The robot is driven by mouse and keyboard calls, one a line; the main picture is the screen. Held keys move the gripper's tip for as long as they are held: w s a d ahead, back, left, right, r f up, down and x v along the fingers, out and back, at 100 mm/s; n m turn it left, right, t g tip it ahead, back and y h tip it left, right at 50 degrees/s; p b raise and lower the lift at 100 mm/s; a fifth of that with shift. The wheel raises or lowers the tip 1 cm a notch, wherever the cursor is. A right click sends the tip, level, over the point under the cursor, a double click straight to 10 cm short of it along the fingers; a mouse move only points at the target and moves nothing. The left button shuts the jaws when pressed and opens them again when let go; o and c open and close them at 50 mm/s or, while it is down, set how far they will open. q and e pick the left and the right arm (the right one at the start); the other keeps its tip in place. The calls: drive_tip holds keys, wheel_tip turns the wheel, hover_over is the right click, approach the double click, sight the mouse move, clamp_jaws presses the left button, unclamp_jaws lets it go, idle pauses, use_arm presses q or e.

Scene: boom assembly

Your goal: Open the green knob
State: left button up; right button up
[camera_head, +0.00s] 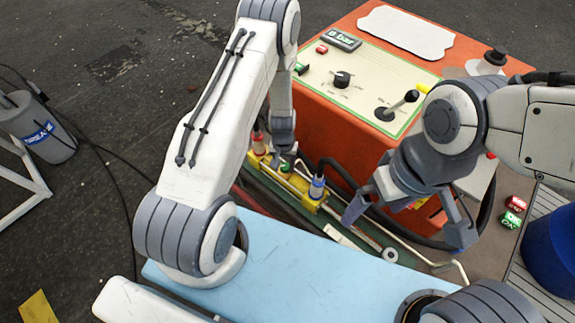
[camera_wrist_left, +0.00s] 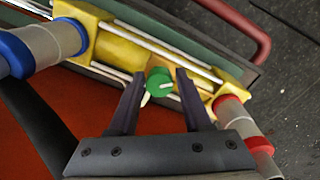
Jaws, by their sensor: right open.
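The green knob (camera_wrist_left: 158,84) sits on a yellow block (camera_wrist_left: 120,48) in the left wrist view, with a white pointer on its face. In the head view the knob (camera_head: 284,167) is partly hidden below my left gripper (camera_head: 284,148). The two dark fingers of my left gripper (camera_wrist_left: 160,78) are open on either side of the knob, with a small gap on each side. My right gripper (camera_head: 405,218) is open and empty, with its fingers spread wide, to the right of the yellow block.
Blue-ended (camera_wrist_left: 38,45) and red-ended (camera_wrist_left: 240,120) cylinders flank the block. An orange machine (camera_head: 345,130) with a panel, black dial and lever stands behind. A light blue surface (camera_head: 300,270) lies in front. Hoses and a rod run near my right gripper.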

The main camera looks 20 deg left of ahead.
sight(284, 167)
use_arm(q)
drive_tip(key=shift+o, duration=0.9)
drive_tip(key=shift+w, duration=0.1)
drive_tip(key=shift+r, duration=0.25)
wheel_tip(284, 167, up, 10)
drive_tip(key=p, duration=0.2)
drive_tip(key=shift+a, duration=0.1)
